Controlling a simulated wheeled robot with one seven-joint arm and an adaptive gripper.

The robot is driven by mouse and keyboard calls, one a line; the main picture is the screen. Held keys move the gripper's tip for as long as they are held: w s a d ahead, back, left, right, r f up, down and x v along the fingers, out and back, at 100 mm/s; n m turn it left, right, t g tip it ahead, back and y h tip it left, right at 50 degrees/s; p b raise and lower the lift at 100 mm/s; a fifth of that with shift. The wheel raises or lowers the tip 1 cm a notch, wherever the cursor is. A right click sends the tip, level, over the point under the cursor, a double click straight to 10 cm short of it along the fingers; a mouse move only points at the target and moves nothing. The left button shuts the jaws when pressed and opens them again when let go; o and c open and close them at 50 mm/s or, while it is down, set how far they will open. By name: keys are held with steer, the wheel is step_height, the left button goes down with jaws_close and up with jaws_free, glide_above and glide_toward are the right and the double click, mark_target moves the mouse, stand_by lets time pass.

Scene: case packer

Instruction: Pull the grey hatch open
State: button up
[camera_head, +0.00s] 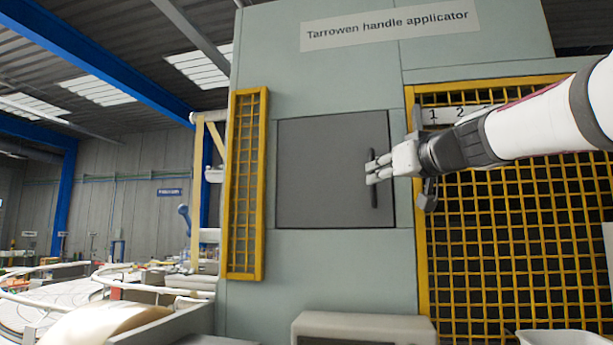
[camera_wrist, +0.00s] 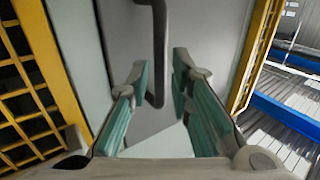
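The grey hatch (camera_head: 325,172) is a square panel set in the pale green machine front, and it looks closed. A dark vertical bar handle (camera_head: 374,195) is near its right edge. My gripper (camera_head: 370,172) reaches in from the right at the handle's middle, hiding part of it. In the wrist view, my gripper (camera_wrist: 157,75) is open, with teal pads spread apart. The handle (camera_wrist: 159,40) appears between the two fingers, with visible gaps on both sides. The hatch surface (camera_wrist: 205,35) lies behind it. I cannot tell exactly how deep the handle sits between the pads.
A yellow mesh guard (camera_head: 510,230) stands right of the hatch, under my arm. A narrow yellow mesh panel (camera_head: 246,185) is on the left. A grey box (camera_head: 362,328) juts out below. A sign (camera_head: 390,25) reads "Tarrowen handle applicator". The space directly before the hatch looks clear.

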mark_target(374, 197)
steer(key=shift+p+x, duration=0.5)
steer(key=shift+x, duration=1.35)
jaws_close()
